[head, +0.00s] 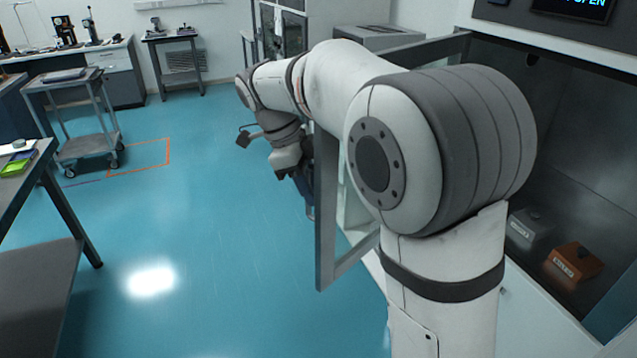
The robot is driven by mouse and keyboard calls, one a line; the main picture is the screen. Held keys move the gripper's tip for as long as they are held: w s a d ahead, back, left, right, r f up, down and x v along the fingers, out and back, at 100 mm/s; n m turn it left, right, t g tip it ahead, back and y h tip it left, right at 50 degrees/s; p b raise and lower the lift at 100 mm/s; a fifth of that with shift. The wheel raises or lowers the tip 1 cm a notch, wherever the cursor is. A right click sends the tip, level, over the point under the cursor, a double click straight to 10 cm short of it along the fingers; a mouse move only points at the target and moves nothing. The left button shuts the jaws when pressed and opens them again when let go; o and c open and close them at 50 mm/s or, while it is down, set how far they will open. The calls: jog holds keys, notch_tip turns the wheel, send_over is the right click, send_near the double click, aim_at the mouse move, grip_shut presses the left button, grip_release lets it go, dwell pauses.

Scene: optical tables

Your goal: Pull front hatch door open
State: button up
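The front hatch door (326,215) is a grey-framed panel swung well out from the cabinet (575,150) on the right. Its outer upright edge and bottom rail show left of my arm, and its top rail shows above right. My arm crosses in front and hides much of the door. My gripper (302,182) is dark and points down at the door's outer edge, on its left side. The fingertips are small and partly lost against the frame, so their opening and any hold on a handle cannot be told.
Inside the cabinet stand a grey box (532,228) and an orange box (573,262). A display (575,8) above reads "OPEN". A trolley (80,120) and a table (30,200) stand at left. The blue floor (200,230) between them and the door is clear.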

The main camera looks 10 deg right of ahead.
jog(key=s+v, duration=0.1)
jog(key=v, duration=0.6)
jog(key=shift+w+r, duration=0.4)
jog(key=shift+w, duration=0.15)
jog(key=shift+a, duration=0.15)
